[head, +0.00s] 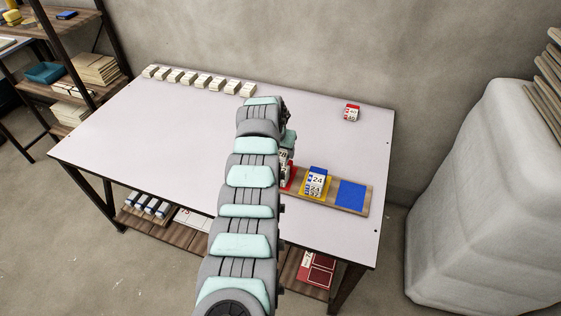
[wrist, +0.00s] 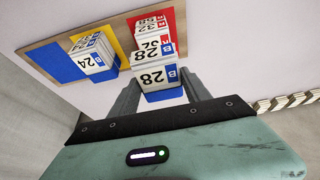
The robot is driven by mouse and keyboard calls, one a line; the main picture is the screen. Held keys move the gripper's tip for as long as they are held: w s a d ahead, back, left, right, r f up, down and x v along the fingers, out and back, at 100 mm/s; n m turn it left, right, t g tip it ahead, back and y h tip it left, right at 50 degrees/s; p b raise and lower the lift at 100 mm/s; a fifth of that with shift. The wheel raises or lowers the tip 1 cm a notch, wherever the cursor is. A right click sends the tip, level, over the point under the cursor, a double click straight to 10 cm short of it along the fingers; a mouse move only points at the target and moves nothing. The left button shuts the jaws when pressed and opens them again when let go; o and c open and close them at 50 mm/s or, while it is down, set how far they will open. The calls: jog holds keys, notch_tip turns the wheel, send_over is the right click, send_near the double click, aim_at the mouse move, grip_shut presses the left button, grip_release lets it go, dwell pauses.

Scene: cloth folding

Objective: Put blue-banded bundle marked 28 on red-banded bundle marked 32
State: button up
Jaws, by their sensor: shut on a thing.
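The blue-banded bundle marked 28 (wrist: 156,76) is between the fingers of my gripper (wrist: 162,88) in the wrist view, and the jaws are shut on it. In the head view my gripper (head: 288,140) is over the red pad, and my arm hides much of it. The red-banded bundle marked 32 (wrist: 150,34) is in the stack on the red pad (wrist: 180,25), directly beyond the held bundle. The held bundle overlaps it in the wrist view. I cannot tell whether the two touch.
A wooden board (head: 362,205) carries the red pad, a yellow pad with a blue-banded stack marked 24 (head: 316,180), and an empty blue pad (head: 351,195). A red-banded stack (head: 352,113) stands at the back right. Several white bundles (head: 200,80) line the back edge.

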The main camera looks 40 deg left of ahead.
jog(key=shift+a+f+b, duration=0.1)
jog(key=shift+f+b, duration=1.2)
jog(key=shift+f, duration=1.05)
jog(key=shift+w, duration=0.1)
jog(key=shift+f, duration=0.15)
jog(key=o, duration=1.4)
